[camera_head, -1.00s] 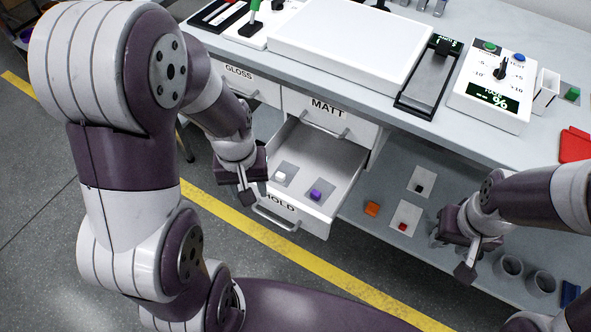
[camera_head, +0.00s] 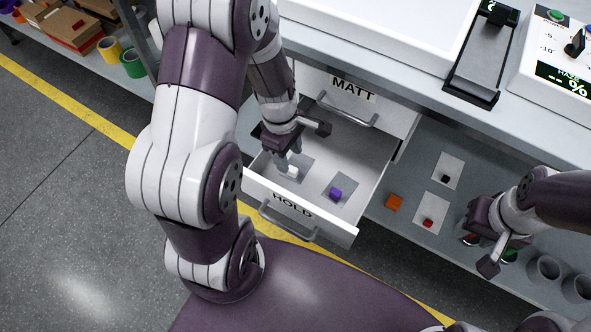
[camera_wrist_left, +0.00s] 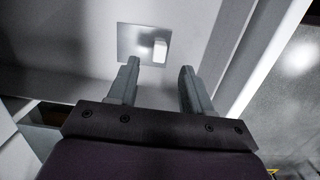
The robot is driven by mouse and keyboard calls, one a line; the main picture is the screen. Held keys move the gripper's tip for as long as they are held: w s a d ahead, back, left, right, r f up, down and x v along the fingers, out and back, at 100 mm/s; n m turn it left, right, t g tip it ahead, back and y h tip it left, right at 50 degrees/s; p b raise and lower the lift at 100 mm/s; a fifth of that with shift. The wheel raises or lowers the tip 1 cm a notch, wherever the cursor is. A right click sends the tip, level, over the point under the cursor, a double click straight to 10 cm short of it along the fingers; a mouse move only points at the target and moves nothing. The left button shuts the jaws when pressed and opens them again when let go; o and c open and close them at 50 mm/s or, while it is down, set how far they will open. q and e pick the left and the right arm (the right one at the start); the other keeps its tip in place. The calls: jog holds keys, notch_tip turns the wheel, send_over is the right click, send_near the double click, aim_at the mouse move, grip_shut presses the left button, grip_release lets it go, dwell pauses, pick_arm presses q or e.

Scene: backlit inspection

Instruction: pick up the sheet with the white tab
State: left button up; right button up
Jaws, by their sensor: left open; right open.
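The sheet with the white tab is a small grey square (camera_head: 304,163) in the open HOLD drawer (camera_head: 335,228), with the white tab (camera_head: 293,171) on it. The sheet (camera_wrist_left: 129,38) and tab (camera_wrist_left: 160,50) also show in the left wrist view, just beyond the fingertips. My left gripper (camera_head: 289,163) is open and empty over the drawer, partly covering the sheet in the head view. Its two fingers (camera_wrist_left: 158,78) stand apart with the tab ahead between them. My right gripper (camera_head: 485,243) is open at the lower shelf on the right.
A second sheet with a purple tab (camera_head: 335,193) lies to the right in the same drawer. The shut MATT drawer (camera_head: 375,95) is above. On the lower shelf are an orange block (camera_head: 394,202), sheets with black (camera_head: 445,178) and red (camera_head: 428,223) tabs, and several cups (camera_head: 544,267).

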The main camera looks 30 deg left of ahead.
aim_at(292, 169)
pick_arm(q)
jog(key=f+b, duration=0.2)
jog(key=f, duration=0.1)
jog(key=f+b, duration=0.1)
jog(key=f, duration=0.1)
jog(key=shift+d+f, duration=0.2)
jog(key=shift+d, duration=0.15)
jog(key=shift+r, duration=0.15)
grip_shut()
jog(key=shift+r, duration=0.1)
